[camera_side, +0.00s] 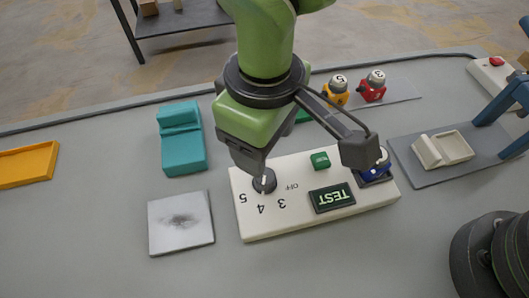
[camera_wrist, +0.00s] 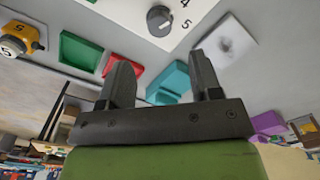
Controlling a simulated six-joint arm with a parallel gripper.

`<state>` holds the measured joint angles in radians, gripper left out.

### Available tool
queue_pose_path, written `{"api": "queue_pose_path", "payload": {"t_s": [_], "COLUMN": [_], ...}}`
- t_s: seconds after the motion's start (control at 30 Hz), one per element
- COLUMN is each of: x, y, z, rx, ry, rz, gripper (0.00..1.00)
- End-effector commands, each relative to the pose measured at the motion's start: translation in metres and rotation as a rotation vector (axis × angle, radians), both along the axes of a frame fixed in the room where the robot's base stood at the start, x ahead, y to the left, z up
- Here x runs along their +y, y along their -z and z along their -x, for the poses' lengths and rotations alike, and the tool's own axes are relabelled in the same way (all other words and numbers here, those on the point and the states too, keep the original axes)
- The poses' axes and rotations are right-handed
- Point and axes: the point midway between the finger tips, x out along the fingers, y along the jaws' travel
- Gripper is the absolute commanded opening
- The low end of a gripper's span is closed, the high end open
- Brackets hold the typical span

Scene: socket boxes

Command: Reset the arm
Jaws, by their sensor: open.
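My gripper (camera_side: 257,168) hangs above the left part of a white box, close to its dark dial knob (camera_side: 264,182). In the wrist view its two fingers (camera_wrist: 161,62) are apart with nothing between them. The knob also shows there (camera_wrist: 160,20), beyond the fingertips and apart from them. The white box (camera_side: 300,222) carries the marks 5, 4, 3 and OFF, a dark TEST panel (camera_side: 332,198), a green button (camera_side: 320,160) and a blue piece (camera_side: 376,171) in a dark seat at its right end. My arm hides part of the box's back edge.
A teal holder (camera_side: 182,145) and a grey smudged plate (camera_side: 181,222) lie left of the box, an orange tray (camera_side: 27,165) farther left. Yellow (camera_side: 336,91) and red (camera_side: 372,87) numbered pieces stand behind. A beige tray (camera_side: 442,150) and blue frame (camera_side: 500,105) are right. The front left table is clear.

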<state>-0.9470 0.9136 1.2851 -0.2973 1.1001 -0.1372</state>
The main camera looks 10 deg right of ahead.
Motion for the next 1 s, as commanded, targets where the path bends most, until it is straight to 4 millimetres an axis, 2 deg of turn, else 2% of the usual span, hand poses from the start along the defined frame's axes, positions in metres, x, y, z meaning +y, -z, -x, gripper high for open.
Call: {"api": "queue_pose_path", "payload": {"t_s": [0.13, 0.63, 0.73, 0.87, 1.0], "x": [0.000, 0.000, -0.004, -0.024, -0.074], "y": [-0.010, -0.010, -0.015, -0.045, -0.098], "z": [0.000, 0.000, -0.003, -0.017, -0.033], "rx": [0.000, 0.001, -0.003, -0.022, -0.061], "ry": [0.000, 0.001, 0.014, 0.092, 0.253], "rz": [0.000, 0.001, -0.007, -0.050, -0.132], "gripper": [0.58, 0.58, 0.58, 0.58, 0.58]}}
